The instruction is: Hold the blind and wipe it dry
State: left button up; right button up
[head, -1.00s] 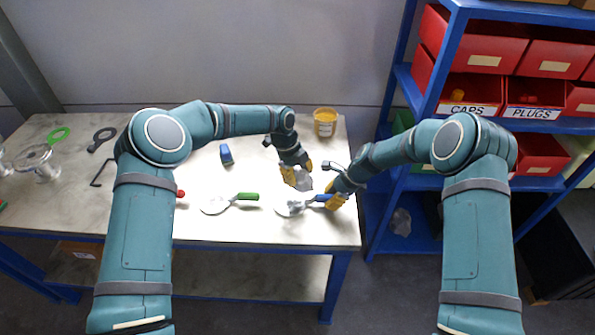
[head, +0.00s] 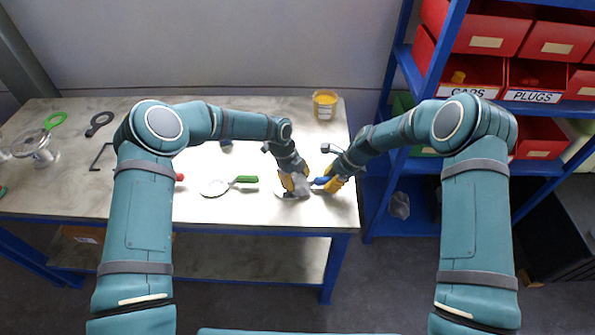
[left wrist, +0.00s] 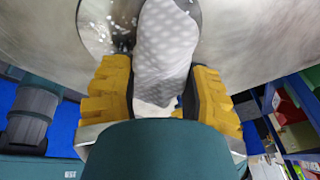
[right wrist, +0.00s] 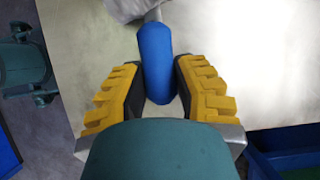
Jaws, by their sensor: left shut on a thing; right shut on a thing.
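My right gripper (head: 334,182) is shut on the blue handle (right wrist: 155,62) of a paddle-shaped blind. The blind's grey metal disc (left wrist: 104,22) shows in the left wrist view with clear drops on it. My left gripper (head: 293,184) is shut on a pale grey dotted cloth (left wrist: 164,52), which hangs bunched between its fingers. The cloth is over the disc and hides much of it in the left wrist view. In the head view the cloth (head: 301,186) and left gripper cover most of the disc. I cannot tell whether the cloth presses on it.
A second blind with a green handle (head: 245,179) lies left on the table (head: 240,212). A yellow-filled tub (head: 325,105) stands at the back right. A clear flanged vessel (head: 38,152) is far left. A blue shelf with red bins (head: 540,138) stands to the right.

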aim_at(292, 193)
pick_arm(q)
jog(key=shift+s+a, duration=0.15)
jog(key=shift+s, duration=0.55)
jog(key=shift+s+a, duration=0.1)
jog(key=shift+s, duration=0.55)
jog(key=shift+w+a, duration=0.2)
jog(key=shift+w, duration=1.2)
jog(key=shift+w+a, duration=0.15)
jog(key=shift+w, duration=1.25)
jog(key=shift+s+a, duration=0.25)
jog(key=shift+s, duration=1.2)
jog(key=shift+s+a, duration=0.2)
jog(key=shift+s, duration=1.25)
jog(key=shift+w+a, duration=0.2)
jog(key=shift+w, duration=1.3)
jog(key=shift+w+a, duration=0.15)
jog(key=shift+w, duration=1.3)
jog(key=shift+s+a, duration=0.2)
jog(key=shift+s, duration=1.1)
jog(key=shift+s+a, duration=0.15)
jog(key=shift+s, duration=1.15)
jog(key=shift+a, duration=0.1)
jog(key=shift+w+a, duration=0.15)
jog(key=shift+w, duration=1.05)
jog(key=shift+w+a, duration=0.15)
jog(key=shift+w, duration=1)
jog(key=shift+w+r, duration=0.2)
jog(key=shift+w, duration=0.05)
notch_tip(292, 193, up, 8)
jog(key=shift+f, duration=0.15)
